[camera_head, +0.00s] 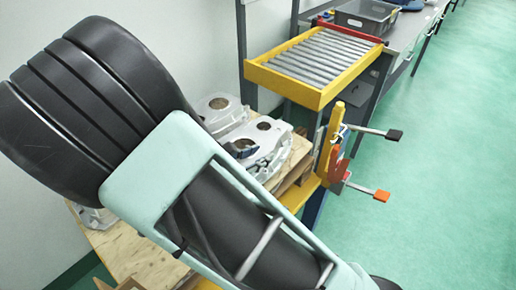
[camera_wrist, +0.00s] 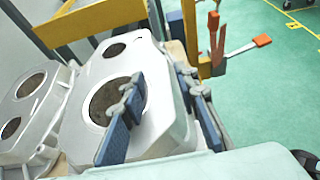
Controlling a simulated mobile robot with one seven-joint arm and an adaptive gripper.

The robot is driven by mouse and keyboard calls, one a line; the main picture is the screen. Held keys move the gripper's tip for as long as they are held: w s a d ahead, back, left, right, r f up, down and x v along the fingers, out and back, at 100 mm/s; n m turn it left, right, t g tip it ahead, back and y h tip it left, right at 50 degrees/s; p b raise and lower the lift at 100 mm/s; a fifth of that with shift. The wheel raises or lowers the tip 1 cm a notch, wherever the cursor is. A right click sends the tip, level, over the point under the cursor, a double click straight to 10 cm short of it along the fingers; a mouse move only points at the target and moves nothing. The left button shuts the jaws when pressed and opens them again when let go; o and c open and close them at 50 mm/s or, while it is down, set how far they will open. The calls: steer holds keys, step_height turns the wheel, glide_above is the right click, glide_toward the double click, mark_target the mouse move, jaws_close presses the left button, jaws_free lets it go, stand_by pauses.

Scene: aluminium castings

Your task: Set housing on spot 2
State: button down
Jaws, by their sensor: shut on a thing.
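A silver cast housing (camera_wrist: 119,58) with two round bores fills the middle of the wrist view. My gripper (camera_wrist: 162,128) is shut on its right wall, with one blue-padded finger at the large bore and the other along the outer right side. I cannot tell whether the held housing touches the surface below. No marking for spot 2 can be made out.
A second housing (camera_wrist: 31,104) lies close at left in the wrist view. Another housing (camera_head: 217,110) stands behind in the head view. A yellow-framed roller table (camera_head: 315,64) and a post with orange- and black-handled clamps (camera_head: 337,150) stand right. Green floor (camera_head: 443,150) is clear.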

steer(key=shift+f, duration=1.3)
steer(key=c, duration=1.5)
jaws_free()
steer(key=shift+f, duration=0.1)
steer(key=shift+o, duration=0.2)
steer(key=v, duration=1.2)
steer(key=shift+p, duration=0.4)
